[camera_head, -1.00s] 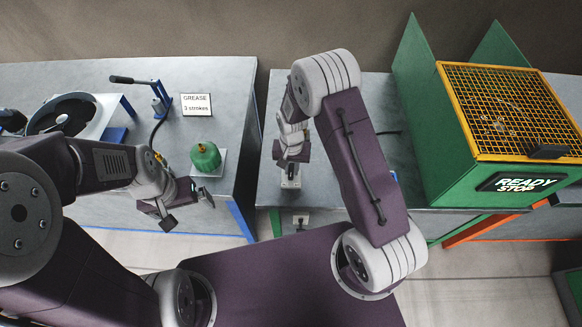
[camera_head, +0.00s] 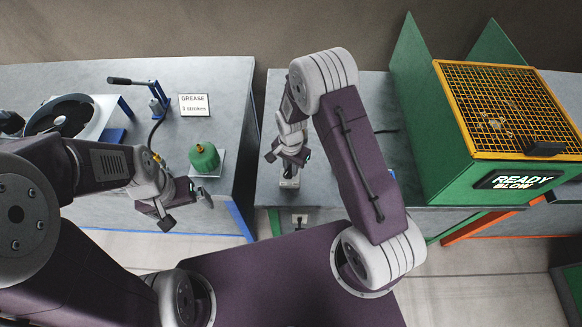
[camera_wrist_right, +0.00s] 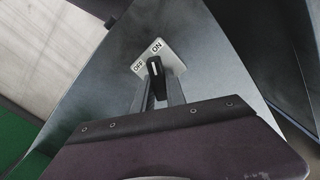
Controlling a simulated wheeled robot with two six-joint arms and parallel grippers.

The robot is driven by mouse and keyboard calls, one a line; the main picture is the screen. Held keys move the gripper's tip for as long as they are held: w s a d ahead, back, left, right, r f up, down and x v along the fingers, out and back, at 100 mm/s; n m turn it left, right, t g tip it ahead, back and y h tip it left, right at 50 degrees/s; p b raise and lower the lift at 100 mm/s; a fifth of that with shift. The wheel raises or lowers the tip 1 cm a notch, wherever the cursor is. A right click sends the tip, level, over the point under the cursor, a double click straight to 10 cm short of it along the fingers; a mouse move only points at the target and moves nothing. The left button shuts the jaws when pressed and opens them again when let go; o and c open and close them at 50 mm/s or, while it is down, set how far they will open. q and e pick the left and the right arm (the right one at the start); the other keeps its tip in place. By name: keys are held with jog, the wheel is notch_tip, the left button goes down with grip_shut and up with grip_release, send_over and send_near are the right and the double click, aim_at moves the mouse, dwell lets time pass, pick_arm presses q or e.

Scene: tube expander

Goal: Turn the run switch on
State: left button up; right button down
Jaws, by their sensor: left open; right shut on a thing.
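The run switch is a black knob (camera_wrist_right: 154,68) on a white plate (camera_wrist_right: 174,61) marked OFF and ON. The knob's tip lies between the two labels in the right wrist view; I cannot tell exactly which it marks. My right gripper (camera_wrist_right: 157,88) is shut on the knob, one finger on each side. In the head view the switch plate (camera_head: 289,183) shows at the front edge of the middle bench, below my right gripper (camera_head: 288,166), which hides the knob. The green machine's display (camera_head: 515,180) reads READY BLOW. My left gripper (camera_head: 187,209) is open and empty at the left bench's front edge.

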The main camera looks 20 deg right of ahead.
jog(key=c, duration=1.4)
grip_release()
jog(key=shift+o, duration=0.2)
notch_tip(320, 180, up, 9)
jog(key=shift+r, duration=0.1)
